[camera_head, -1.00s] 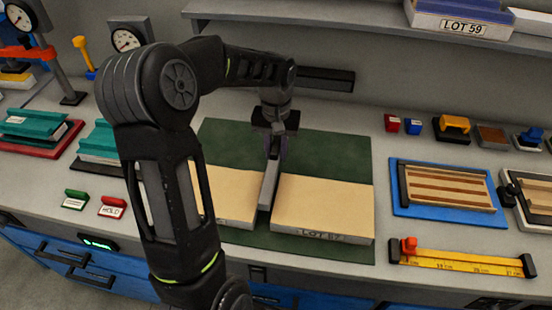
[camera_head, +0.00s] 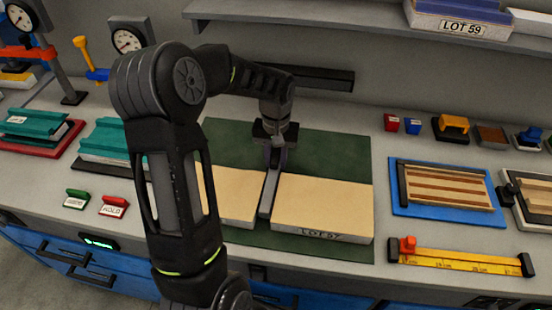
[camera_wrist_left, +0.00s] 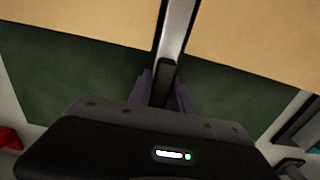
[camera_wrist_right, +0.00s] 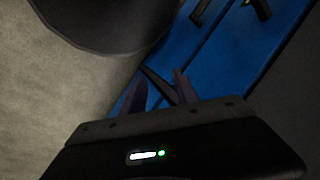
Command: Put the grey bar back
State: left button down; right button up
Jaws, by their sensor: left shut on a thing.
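The grey bar (camera_head: 269,192) lies lengthwise in the gap between two tan panels on a green mat (camera_head: 340,152). The right panel (camera_head: 322,205) is marked LOT 57; my arm partly covers the left panel (camera_head: 232,193). My left gripper (camera_head: 275,150) is shut on the bar's far end, over the mat. In the left wrist view the bar (camera_wrist_left: 178,28) runs out from between the fingers, with a dark gap on its left side. I cannot tell whether it touches the right panel. My right gripper (camera_wrist_right: 158,82) shows only in its wrist view, open and empty.
A black rail (camera_head: 325,79) is on the back wall. A blue tray with a striped panel (camera_head: 450,186) and a yellow ruler (camera_head: 465,262) are at right. Red and green labelled blocks (camera_head: 113,207) and teal-topped stacks stand at left. Blue drawers (camera_wrist_right: 225,50) are near my right gripper.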

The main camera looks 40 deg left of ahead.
aim_at(276, 154)
pick_arm(q)
jog(key=c, duration=1.2)
grip_release()
jog(key=shift+f, duration=0.1)
jog(key=shift+o, duration=0.2)
notch_tip(276, 154, up, 12)
jog(key=shift+r+b, duration=0.15)
jog(key=shift+b, duration=0.35)
jog(key=shift+o, duration=0.2)
